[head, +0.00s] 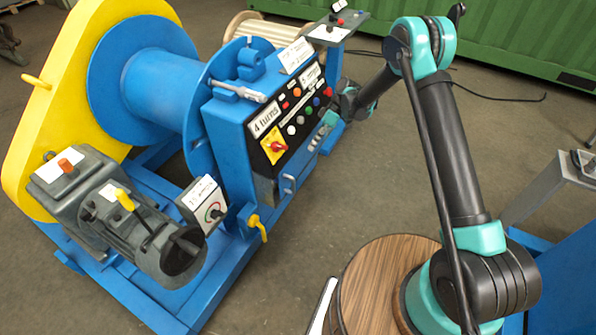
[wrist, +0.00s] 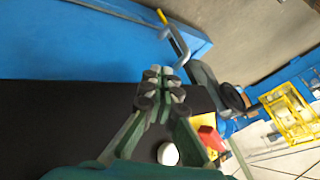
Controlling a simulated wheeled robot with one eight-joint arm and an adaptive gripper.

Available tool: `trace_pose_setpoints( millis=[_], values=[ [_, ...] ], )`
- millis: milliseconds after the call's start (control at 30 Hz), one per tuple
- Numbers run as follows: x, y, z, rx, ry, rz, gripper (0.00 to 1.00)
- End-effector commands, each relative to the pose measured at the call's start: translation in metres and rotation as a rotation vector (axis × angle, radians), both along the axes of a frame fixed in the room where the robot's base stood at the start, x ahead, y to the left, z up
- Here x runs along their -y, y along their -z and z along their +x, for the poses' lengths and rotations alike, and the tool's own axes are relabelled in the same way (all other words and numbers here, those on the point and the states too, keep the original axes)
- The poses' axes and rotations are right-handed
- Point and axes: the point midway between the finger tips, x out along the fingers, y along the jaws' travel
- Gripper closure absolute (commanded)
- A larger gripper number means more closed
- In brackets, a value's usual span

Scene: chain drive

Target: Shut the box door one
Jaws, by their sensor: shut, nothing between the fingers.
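My gripper (wrist: 164,84) is shut and empty in the wrist view, its fingertips together in front of a black panel face (wrist: 60,125). In the head view, my gripper (head: 329,119) is at the right side of the blue control box (head: 232,135), close to its black panel with several coloured buttons. I cannot tell whether it touches the box. A silver handle (wrist: 181,45) with a yellow end shows just beyond the fingertips in the wrist view. I cannot make out which part is door one or how far it stands open; my gripper and wrist hide part of the box.
A blue drum (head: 155,95) with a yellow guard (head: 45,110) and a grey motor (head: 140,225) stand left of the box. A small grey switch box (head: 203,205) is in front. Open floor (head: 330,215) lies right of the machine. A green container (head: 510,35) is behind.

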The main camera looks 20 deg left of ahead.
Motion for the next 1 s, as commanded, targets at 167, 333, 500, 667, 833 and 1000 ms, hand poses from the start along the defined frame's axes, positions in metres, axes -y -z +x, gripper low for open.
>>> trace_pose_setpoints(
  millis=[167, 333, 500, 667, 833, 1000],
  values=[
    [-0.003, 0.007, -0.004, 0.005, -0.026, 0.021, 1.00],
    [-0.011, 0.028, -0.017, 0.006, -0.026, 0.020, 1.00],
    [-0.022, 0.055, -0.035, 0.006, -0.025, 0.019, 1.00],
    [-0.032, 0.080, -0.051, 0.005, -0.025, 0.018, 1.00],
    [-0.029, 0.080, -0.075, 0.006, -0.024, 0.019, 1.00],
    [-0.028, 0.080, -0.087, 0.005, -0.023, 0.018, 1.00]
  ],
)
